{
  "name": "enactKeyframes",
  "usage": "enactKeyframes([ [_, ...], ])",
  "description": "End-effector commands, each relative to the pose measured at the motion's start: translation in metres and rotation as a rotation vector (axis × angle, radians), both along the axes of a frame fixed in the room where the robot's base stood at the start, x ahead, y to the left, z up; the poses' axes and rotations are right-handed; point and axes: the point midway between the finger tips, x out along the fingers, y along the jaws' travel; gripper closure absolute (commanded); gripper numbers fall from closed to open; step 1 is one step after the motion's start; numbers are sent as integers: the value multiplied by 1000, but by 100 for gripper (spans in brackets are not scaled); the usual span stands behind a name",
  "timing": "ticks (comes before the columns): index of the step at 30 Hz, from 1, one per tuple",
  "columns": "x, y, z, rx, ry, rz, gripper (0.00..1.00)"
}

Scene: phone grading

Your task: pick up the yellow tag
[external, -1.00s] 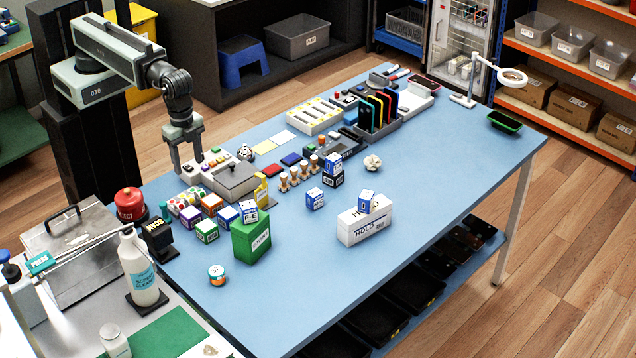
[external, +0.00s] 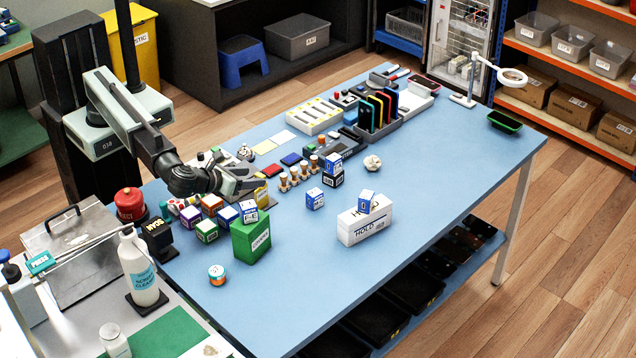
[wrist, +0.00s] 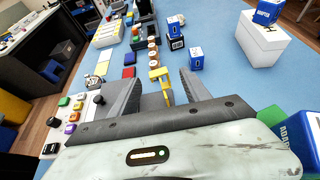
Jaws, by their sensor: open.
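The yellow tag (external: 262,196) is a small upright yellow piece on the blue table, just behind the green box (external: 250,238). In the wrist view the yellow tag (wrist: 158,74) shows as a bar with a stem, between my two fingers. My gripper (external: 258,178) is low over the table, its fingers pointing right, at the tag. In the wrist view my gripper (wrist: 160,82) is open, one finger on each side of the tag with gaps visible. I cannot tell whether either finger touches it. The fingers partly hide the tag in the external view.
Wooden stamps (external: 295,175) stand just beyond the tag. Small colored boxes (external: 207,230) crowd the near left. A control panel with colored buttons (wrist: 72,118) is left of my fingers. A white HOLD box (external: 365,222) stands to the right, with clear table around it.

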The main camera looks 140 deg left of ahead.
Motion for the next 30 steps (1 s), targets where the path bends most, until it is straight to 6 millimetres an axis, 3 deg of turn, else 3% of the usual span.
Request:
enactKeyframes([
  [1,0,-2,-8,0,0,-3,45],
  [7,0,1,-7,-2,-2,-4,45],
  [12,-1,20,-17,-3,-2,-2,45],
  [17,-1,25,-17,-3,-3,-4,45],
  [25,-3,65,-35,-3,-2,-1,45],
  [30,-2,70,-34,-3,-2,-5,45],
])
